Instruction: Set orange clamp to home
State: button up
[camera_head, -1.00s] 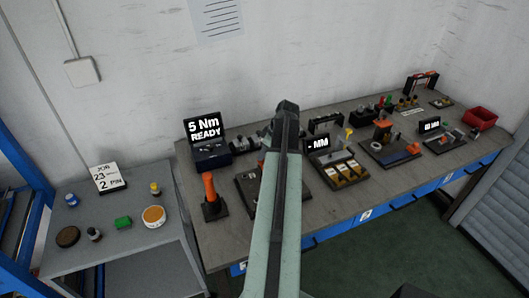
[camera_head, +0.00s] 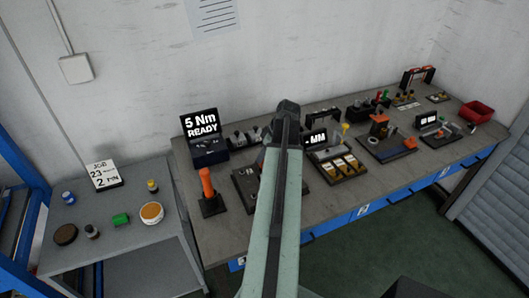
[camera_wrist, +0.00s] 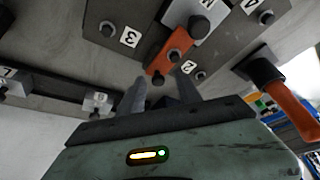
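The orange clamp (camera_wrist: 178,45) shows at the top centre of the wrist view. It is a short orange bar with a dark bolt through it, lying on a dark fixture plate (camera_wrist: 125,18) with tags 3, 2 and 4. A dark knob sits at its near end. My gripper (camera_wrist: 160,78) has its fingers apart, one on each side of that near end. I cannot tell whether they touch it. In the head view my arm hides most of the fixture (camera_head: 246,186) and the clamp.
An orange-handled tool (camera_head: 207,184) stands at the bench's left; its handle shows at the right of the wrist view (camera_wrist: 288,108). A "5 Nm READY" display (camera_head: 201,127) stands behind it. Gauge stations fill the bench to the right. A side table (camera_head: 130,250) holds small containers.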

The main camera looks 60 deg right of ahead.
jog(key=shift+r, duration=0.25)
jog(key=p+v, duration=0.7)
jog(key=shift+r, duration=0.15)
jog(key=shift+s, duration=0.1)
